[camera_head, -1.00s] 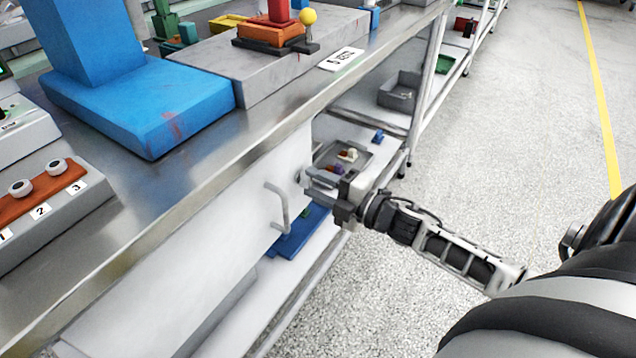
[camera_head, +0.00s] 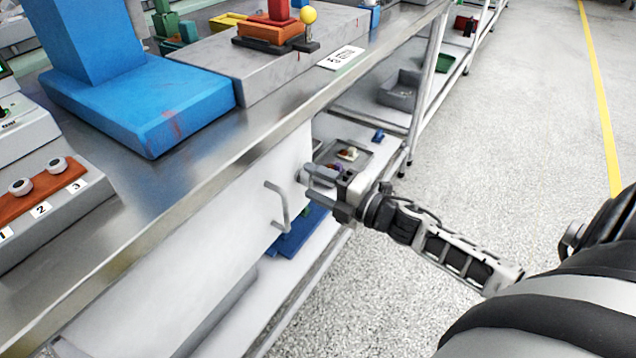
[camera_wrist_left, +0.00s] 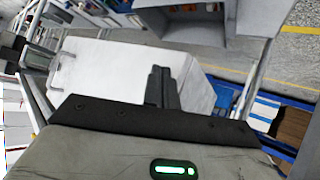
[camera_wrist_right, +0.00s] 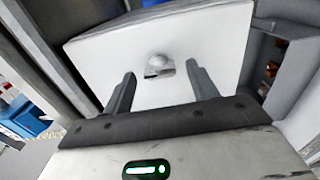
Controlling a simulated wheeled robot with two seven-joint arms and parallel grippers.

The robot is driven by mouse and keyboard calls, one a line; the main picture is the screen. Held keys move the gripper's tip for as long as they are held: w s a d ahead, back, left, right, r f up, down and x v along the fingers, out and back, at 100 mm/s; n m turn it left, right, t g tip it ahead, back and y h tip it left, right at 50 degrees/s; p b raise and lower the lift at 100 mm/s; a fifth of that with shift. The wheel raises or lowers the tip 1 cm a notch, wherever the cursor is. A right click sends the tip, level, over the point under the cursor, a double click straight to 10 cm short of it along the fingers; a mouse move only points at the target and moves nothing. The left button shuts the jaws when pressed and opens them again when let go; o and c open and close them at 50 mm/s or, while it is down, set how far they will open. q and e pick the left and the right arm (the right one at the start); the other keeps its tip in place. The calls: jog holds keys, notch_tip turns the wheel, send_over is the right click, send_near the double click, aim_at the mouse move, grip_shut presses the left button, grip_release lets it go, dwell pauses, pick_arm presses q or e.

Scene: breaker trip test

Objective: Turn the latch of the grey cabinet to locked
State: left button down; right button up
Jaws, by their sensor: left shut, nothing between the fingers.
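The pale grey cabinet (camera_head: 200,260) is under the workbench, with a bar handle (camera_head: 279,206) on its front. In the right wrist view the cabinet front (camera_wrist_right: 215,45) fills the middle, with a small rounded latch (camera_wrist_right: 158,63) on it. My right gripper (camera_head: 309,180) is open at the far end of the cabinet front. In its wrist view the latch lies ahead of and between the two fingertips (camera_wrist_right: 160,78), with no contact visible. Which way the latch is turned is unclear. My left gripper (camera_wrist_left: 160,72) shows only in its own wrist view, shut and empty.
The metal bench top (camera_head: 190,190) overhangs the cabinet. It carries a blue block-like stand (camera_head: 150,105) and a button box (camera_head: 50,190). A lower shelf with a grey bin (camera_head: 400,92) lies beyond. The floor at right is clear.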

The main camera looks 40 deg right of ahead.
pick_arm(q)
jog(key=r, duration=0.1)
jog(key=r+p, duration=0.1)
jog(key=shift+a+r+t, duration=0.3)
jog(key=shift+a+r, duration=0.1)
pick_arm(e)
jog(key=v, duration=1.6)
pick_arm(q)
jog(key=shift+s, duration=0.1)
